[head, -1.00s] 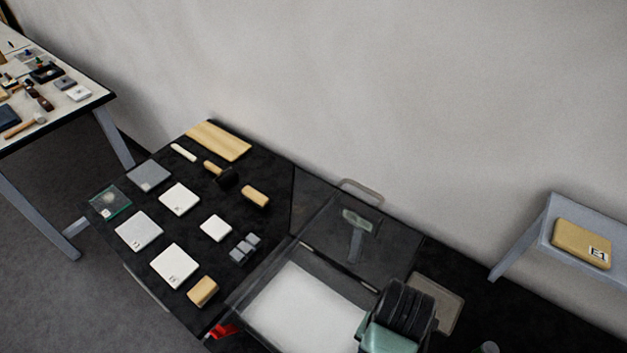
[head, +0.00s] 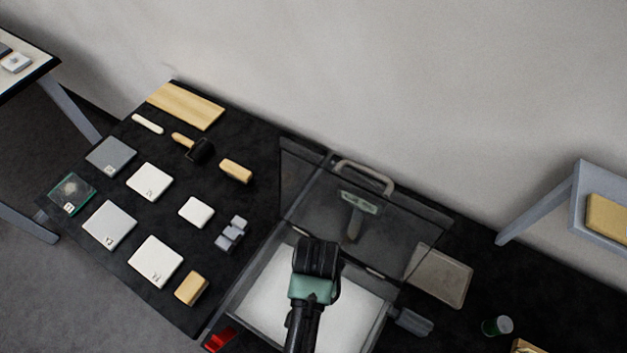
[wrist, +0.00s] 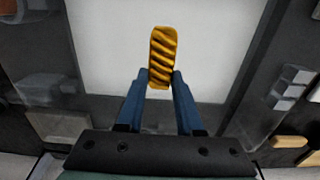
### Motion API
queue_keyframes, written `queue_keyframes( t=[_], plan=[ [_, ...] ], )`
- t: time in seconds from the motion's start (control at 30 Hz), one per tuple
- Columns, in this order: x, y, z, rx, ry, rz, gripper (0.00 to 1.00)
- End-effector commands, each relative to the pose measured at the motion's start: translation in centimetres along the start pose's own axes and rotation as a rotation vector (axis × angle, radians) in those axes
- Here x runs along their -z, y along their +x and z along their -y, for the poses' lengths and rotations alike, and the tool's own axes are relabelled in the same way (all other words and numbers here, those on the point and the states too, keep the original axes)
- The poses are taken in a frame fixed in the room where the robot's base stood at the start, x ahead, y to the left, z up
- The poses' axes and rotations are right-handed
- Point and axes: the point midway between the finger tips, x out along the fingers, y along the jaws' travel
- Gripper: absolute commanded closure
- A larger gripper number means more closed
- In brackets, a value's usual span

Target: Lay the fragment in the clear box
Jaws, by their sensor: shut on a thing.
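The fragment (wrist: 162,55) is a small gold piece with slanting ridges. It shows in the wrist view, held upright in the picture between the two blue fingers of my gripper (wrist: 160,82). The clear box (head: 262,300) has a white floor and stands on the black table with its see-through lid raised towards the wall. In the wrist view, the white floor of the box (wrist: 110,45) lies behind the fragment. In the head view my arm is over the box, and its wrist hides the fingers and the fragment. I cannot tell how high the fragment is above the floor.
The raised lid (head: 403,236) with its handle (head: 364,175) stands along the box's back side. Left are white tiles (head: 155,262), grey blocks (head: 231,235) and a wooden block (head: 192,289). A red item (head: 220,340) is by the box's left front.

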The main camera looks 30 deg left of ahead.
Motion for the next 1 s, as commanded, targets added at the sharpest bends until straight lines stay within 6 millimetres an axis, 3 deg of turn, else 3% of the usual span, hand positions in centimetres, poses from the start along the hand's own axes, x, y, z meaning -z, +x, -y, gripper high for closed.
queue_keyframes(
  t=[0.4,0.83,0.87,1.0],
  plan=[
    [0.1,4.5,0.0,0.001,0.0,-0.001,1.0],
    [0.1,5.2,0.0,0.001,0.0,-0.001,1.0],
    [0.1,5.0,0.0,0.001,0.0,-0.001,0.59],
    [0.1,5.0,0.0,0.001,0.0,-0.001,0.35]
  ],
)
